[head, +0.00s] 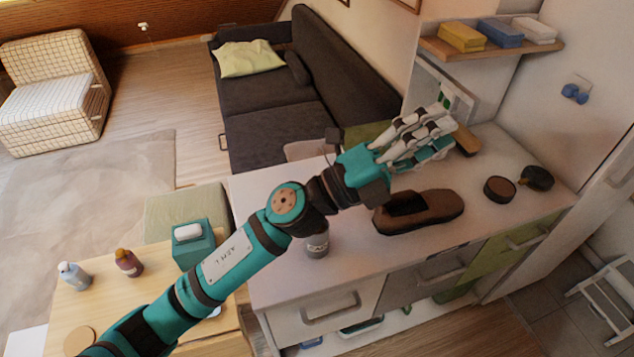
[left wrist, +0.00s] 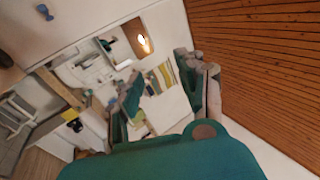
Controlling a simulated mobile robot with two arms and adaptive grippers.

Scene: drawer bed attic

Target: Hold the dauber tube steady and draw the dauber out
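A dark grey bottle (head: 317,245) with a pale label stands on the white counter top (head: 350,262), partly hidden behind my left arm in the head view. It may be the dauber tube; I cannot make out a dauber in it. My left gripper (head: 436,130) is raised over the back of the counter, well apart from the bottle. In the left wrist view my left gripper (left wrist: 165,90) has its fingers spread, with nothing between them. My right gripper is not in view.
A brown shoe (head: 420,210) lies on the counter. A round brown tin (head: 499,189), a dark round item (head: 537,178) and a wooden-backed brush (head: 466,140) lie to its right and behind. A shelf (head: 490,50) holds blocks. A lower wooden table (head: 105,300) holds two bottles and a teal box.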

